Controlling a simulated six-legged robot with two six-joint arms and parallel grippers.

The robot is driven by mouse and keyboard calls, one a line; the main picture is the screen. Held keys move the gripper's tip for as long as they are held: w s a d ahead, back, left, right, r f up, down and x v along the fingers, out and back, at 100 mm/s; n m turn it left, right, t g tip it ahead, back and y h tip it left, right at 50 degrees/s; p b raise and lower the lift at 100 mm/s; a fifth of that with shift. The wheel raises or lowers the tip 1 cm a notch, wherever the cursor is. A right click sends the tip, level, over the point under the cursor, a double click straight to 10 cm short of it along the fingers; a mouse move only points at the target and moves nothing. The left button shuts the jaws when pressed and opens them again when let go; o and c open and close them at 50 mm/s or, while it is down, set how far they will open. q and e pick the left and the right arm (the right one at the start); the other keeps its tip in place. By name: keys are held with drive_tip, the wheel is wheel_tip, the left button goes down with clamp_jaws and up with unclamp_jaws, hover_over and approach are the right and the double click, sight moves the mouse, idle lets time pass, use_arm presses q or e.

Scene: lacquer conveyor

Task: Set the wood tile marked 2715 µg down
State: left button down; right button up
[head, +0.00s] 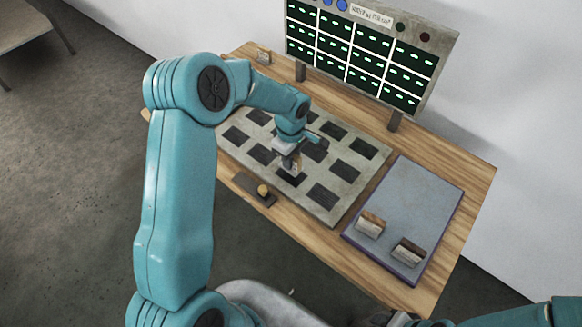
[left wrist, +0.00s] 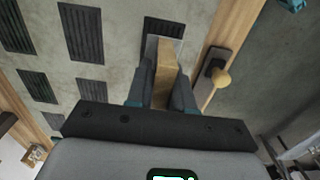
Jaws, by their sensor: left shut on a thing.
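My left gripper (head: 291,160) is over the front part of the grey board (head: 345,197) with dark rectangular patches. In the left wrist view my left gripper (left wrist: 167,88) is shut on a wood tile (left wrist: 164,68), which stands between the two fingers. The tile's far end appears close to a dark patch (left wrist: 163,27) on the board. I cannot tell whether it touches the board. No mark on the tile is readable. My right gripper is not seen; only part of my right arm shows at the lower right of the head view.
A blue-grey tray (head: 418,192) at the right holds two wood tiles (head: 371,223) (head: 408,251). A dark block with a yellow knob (head: 263,190) lies at the board's front edge. A panel with green displays (head: 365,52) stands behind. A small tile (head: 263,56) stands at the back left.

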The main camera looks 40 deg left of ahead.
use_arm(q)
wheel_tip(320, 180, down, 4)
drive_tip(key=shift+w+r+b, duration=0.15)
drive_tip(key=shift+b, duration=0.35)
drive_tip(key=shift+r, duration=0.1)
drive_tip(key=shift+f, duration=0.25)
drive_tip(key=c, duration=1)
unclamp_jaws()
drive_tip(key=shift+r, duration=0.1)
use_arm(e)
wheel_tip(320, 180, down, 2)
use_arm(q)
drive_tip(key=shift+r, duration=0.15)
wheel_tip(320, 180, up, 12)
drive_tip(key=p, duration=0.5)
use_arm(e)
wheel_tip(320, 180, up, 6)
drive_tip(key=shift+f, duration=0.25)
